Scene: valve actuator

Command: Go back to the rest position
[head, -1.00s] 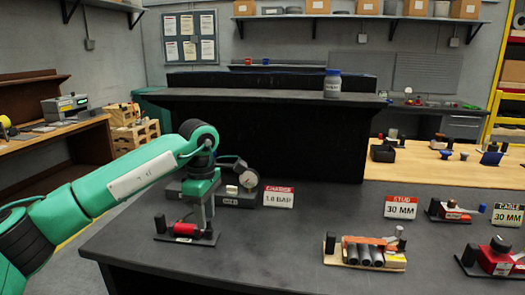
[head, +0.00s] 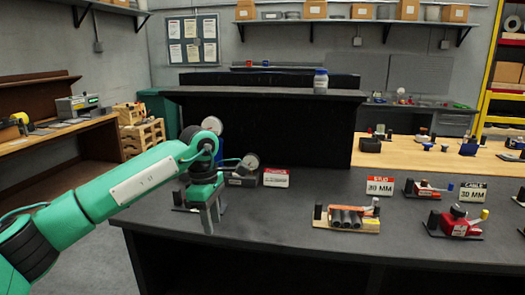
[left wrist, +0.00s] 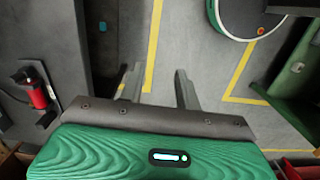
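My left gripper (head: 209,218) points down near the front left edge of the dark bench. In the left wrist view its two fingers (left wrist: 158,85) stand apart, with nothing between them and floor below. Behind it in the head view, a small dark fixture (head: 178,197) is mostly hidden by the gripper. A gauge unit (head: 246,169) stands behind, beside the red and white charge sign (head: 276,178). My right gripper is not in view.
A stud sign (head: 379,187) and a cable sign (head: 471,196) stand behind. A jar (head: 321,82) stands on the dark ledge. The bench middle is mostly clear.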

